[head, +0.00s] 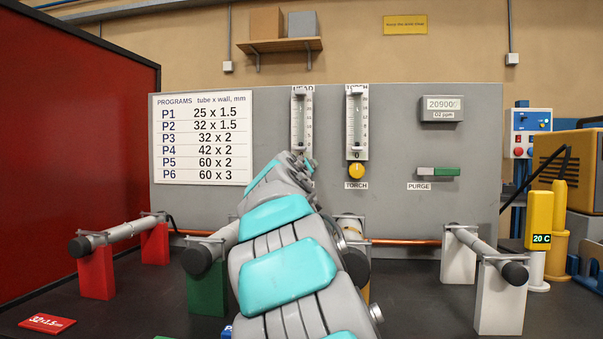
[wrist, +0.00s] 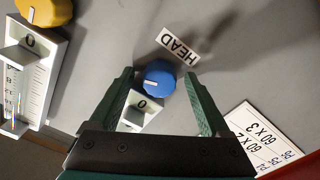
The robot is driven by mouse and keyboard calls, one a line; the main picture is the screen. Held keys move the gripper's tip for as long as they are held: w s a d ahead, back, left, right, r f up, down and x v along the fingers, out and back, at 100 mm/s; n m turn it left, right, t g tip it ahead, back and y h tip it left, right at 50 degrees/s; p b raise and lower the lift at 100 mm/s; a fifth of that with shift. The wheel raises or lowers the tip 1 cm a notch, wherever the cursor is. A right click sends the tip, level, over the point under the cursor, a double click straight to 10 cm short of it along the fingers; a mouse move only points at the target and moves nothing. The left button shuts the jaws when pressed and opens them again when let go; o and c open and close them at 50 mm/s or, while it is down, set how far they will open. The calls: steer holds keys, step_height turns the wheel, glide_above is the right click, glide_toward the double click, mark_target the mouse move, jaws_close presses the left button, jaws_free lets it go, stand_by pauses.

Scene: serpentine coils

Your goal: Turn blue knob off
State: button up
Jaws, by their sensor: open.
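The blue knob (wrist: 160,78) shows in the wrist view on the grey panel, beside the HEAD label (wrist: 178,45) and the end of a gauge marked 0 (wrist: 140,104). A pale mark shows on the knob's face. My gripper (wrist: 159,74) is open, with one dark green finger on each side of the knob in the picture. I see gaps between fingers and knob, and cannot tell how far the tips stand from the panel. In the head view my arm hides the knob, below the HEAD gauge (head: 302,122).
The yellow TORCH knob (head: 356,171) sits close to the right under its gauge (head: 357,122); it also shows in the wrist view (wrist: 45,10). A PURGE switch (head: 438,171) and programs sign (head: 203,137) are on the panel (head: 410,130). Tubes on stands (head: 96,274) line the bench.

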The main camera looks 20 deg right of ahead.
steer(key=b+v, duration=0.1)
steer(key=v, duration=0.6)
steer(key=shift+s+a, duration=0.15)
steer(key=shift+s, duration=0.1)
steer(key=shift+c, duration=0.4)
